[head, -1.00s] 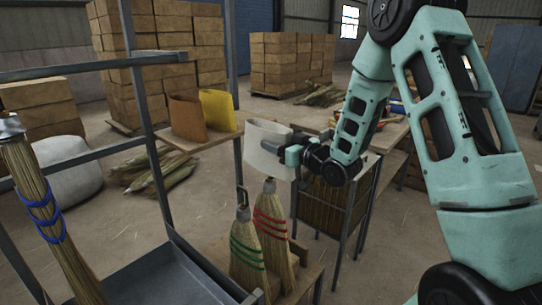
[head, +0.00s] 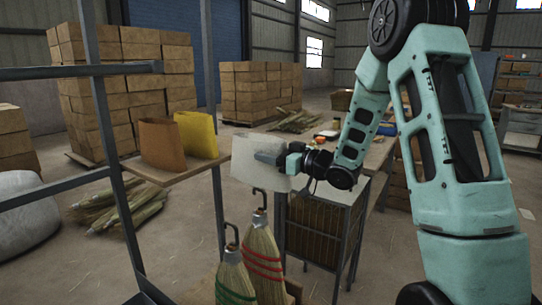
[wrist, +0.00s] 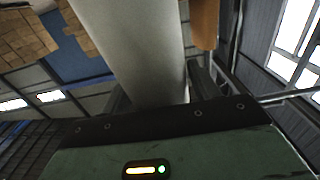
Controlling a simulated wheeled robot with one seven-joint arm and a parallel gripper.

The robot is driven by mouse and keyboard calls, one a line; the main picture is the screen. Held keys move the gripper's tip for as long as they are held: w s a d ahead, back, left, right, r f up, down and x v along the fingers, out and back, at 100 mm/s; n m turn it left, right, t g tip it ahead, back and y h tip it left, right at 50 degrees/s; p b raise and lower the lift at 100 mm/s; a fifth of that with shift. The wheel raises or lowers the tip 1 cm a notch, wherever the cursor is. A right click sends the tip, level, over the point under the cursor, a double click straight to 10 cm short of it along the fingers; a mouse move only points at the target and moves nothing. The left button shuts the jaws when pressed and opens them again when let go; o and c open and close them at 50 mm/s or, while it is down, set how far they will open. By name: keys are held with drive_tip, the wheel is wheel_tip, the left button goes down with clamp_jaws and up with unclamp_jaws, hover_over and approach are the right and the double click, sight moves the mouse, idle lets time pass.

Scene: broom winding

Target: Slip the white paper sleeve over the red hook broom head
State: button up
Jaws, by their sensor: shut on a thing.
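The white paper sleeve (head: 247,160) is held by my gripper (head: 281,161), which is shut on its right side. In the wrist view the sleeve (wrist: 140,45) fills the middle, between the fingers. The broom with red bands (head: 263,255) stands upright below the sleeve, with a dark hook (head: 260,196) at its top. The sleeve is above the hook and apart from it. The broom with green bands (head: 234,280), also hooked, stands to its left and nearer. The lower parts of both brooms are cut off by the frame.
A brown sleeve (head: 160,146) and a yellow sleeve (head: 198,135) stand on a wooden shelf (head: 150,172) at left. Grey rack posts (head: 105,130) rise at left. A table with a slatted crate (head: 318,225) stands behind the brooms. Stacked boxes and bundles lie further back.

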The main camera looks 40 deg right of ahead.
drive_tip(key=shift+f, duration=0.25)
drive_tip(key=b, duration=0.6)
hover_over(272, 241)
wheel_tip(272, 241, down, 7)
drive_tip(key=shift+s+f, duration=0.15)
idle(0.8)
drive_tip(key=shift+a, duration=0.1)
wheel_tip(272, 241, down, 9)
drive_tip(key=b, duration=0.7)
idle(1.1)
idle(0.3)
drive_tip(key=shift+f+b, duration=5.15)
drive_tip(key=shift+f, duration=1.3)
